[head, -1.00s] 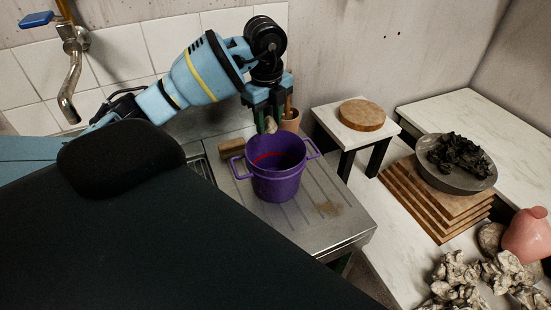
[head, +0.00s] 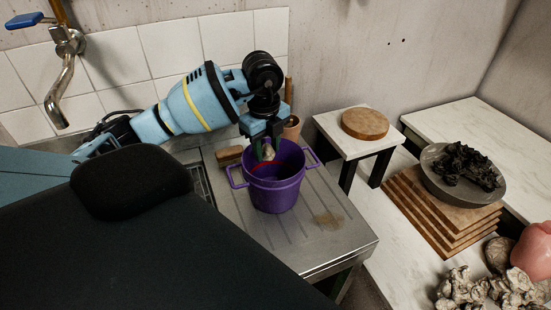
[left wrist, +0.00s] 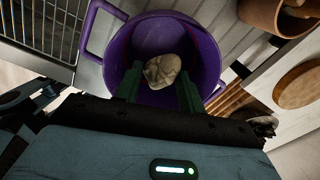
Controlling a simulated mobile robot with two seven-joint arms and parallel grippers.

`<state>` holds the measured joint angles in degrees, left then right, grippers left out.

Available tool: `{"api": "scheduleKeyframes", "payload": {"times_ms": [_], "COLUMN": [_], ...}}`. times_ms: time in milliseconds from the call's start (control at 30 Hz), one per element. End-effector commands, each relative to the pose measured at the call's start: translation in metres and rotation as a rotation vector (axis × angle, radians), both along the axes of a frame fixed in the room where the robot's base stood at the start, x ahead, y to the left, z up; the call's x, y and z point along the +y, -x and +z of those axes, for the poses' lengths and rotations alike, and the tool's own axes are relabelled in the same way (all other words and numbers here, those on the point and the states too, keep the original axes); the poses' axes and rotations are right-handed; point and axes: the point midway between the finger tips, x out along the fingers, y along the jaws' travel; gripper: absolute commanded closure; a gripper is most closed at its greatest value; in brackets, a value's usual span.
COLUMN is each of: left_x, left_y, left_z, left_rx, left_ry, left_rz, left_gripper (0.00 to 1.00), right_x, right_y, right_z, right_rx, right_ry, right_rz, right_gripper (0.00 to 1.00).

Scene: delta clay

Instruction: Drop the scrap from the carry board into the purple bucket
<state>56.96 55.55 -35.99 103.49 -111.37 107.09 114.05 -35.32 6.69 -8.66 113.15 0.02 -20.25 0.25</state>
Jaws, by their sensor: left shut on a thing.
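The purple bucket (head: 276,196) stands upright on the ribbed metal drainboard, its two handles out to the sides. My left gripper (head: 267,149) points down at the bucket's mouth, near its back rim. It is shut on the scrap (head: 268,154), a pale greyish lump. In the left wrist view the scrap (left wrist: 162,70) sits between the green fingers of the gripper (left wrist: 160,86), with the bucket's interior (left wrist: 190,45) behind and around it. A red line shows on the bucket's inside. I cannot tell which wooden piece is the carry board. My right gripper is not in view.
A brown block (head: 229,156) and a terracotta pot (head: 292,129) stand beside and behind the bucket. A small white stand (head: 340,131) with a round wooden board (head: 365,123) is to the right. A grey bowl (head: 440,186) of dark lumps sits farther right. A tap (head: 62,85) is at left.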

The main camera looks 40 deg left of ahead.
Motion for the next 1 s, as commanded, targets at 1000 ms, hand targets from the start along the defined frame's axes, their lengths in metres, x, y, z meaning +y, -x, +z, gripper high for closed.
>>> {"api": "scheduleKeyframes", "payload": {"times_ms": [1000], "left_x": [0.000], "left_y": [0.002], "left_z": [0.069], "left_rx": [-0.005], "left_ry": [0.000], "left_rz": [0.000], "left_gripper": [0.36], "right_x": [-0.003], "right_y": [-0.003], "right_z": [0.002], "right_rx": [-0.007], "right_ry": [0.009], "right_rz": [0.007], "right_gripper": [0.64]}}
